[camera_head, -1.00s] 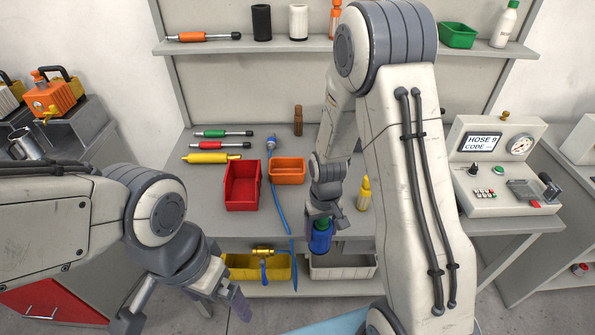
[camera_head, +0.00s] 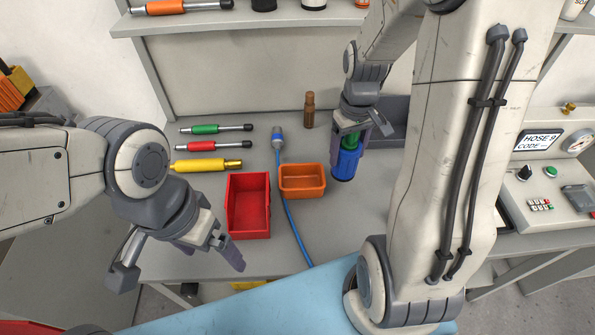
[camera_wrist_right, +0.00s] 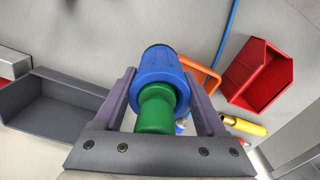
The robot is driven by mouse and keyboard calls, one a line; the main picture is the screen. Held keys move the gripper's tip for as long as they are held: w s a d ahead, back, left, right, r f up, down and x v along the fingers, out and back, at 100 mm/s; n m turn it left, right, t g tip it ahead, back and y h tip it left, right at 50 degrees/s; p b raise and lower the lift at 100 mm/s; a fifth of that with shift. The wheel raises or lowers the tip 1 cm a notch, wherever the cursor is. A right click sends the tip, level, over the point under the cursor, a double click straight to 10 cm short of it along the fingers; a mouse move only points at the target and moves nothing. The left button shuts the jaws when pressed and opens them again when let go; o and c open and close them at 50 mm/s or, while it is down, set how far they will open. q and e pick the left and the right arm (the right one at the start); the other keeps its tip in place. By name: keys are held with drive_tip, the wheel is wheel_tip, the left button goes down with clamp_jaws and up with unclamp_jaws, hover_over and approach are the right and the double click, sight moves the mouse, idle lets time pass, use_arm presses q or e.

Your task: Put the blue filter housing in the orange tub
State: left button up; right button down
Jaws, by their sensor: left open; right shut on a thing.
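The blue filter housing (camera_head: 346,162) has a green neck and hangs from my right gripper (camera_head: 361,135), whose fingers are shut on it. It is to the right of the orange tub (camera_head: 302,194), near its rim, and apart from it in the head view. The right wrist view shows the blue housing (camera_wrist_right: 160,68) between the right gripper's two fingers (camera_wrist_right: 160,98). The orange tub (camera_wrist_right: 205,76) is partly hidden behind it there. The tub looks empty in the head view. My left gripper (camera_head: 207,258) is open and empty, near the bench's front left.
A red bin (camera_head: 232,212) stands left of the orange tub, with a blue hose (camera_head: 291,222) running between them. Green, red and yellow tools (camera_head: 206,165) lie at the left. A grey tray (camera_head: 393,122) is at the right.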

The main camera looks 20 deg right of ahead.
drive_tip(key=w+a+f+p, duration=0.1)
drive_tip(key=w+a+f, duration=0.1)
drive_tip(key=f, duration=0.1)
drive_tip(key=w+a+f, duration=0.2)
drive_tip(key=a+f, duration=0.1)
drive_tip(key=f, duration=0.1)
drive_tip(key=w+a+f+p, duration=0.1)
drive_tip(key=w+a+f, duration=0.1)
drive_tip(key=a+f, duration=0.1)
drive_tip(key=shift+w+a+f+p, duration=0.15)
drive_tip(key=shift+w+a+p, duration=0.05)
drive_tip(key=shift+w+p, duration=0.2)
drive_tip(key=shift+f, duration=0.15)
drive_tip(key=shift+f, duration=0.15)
unclamp_jaws()
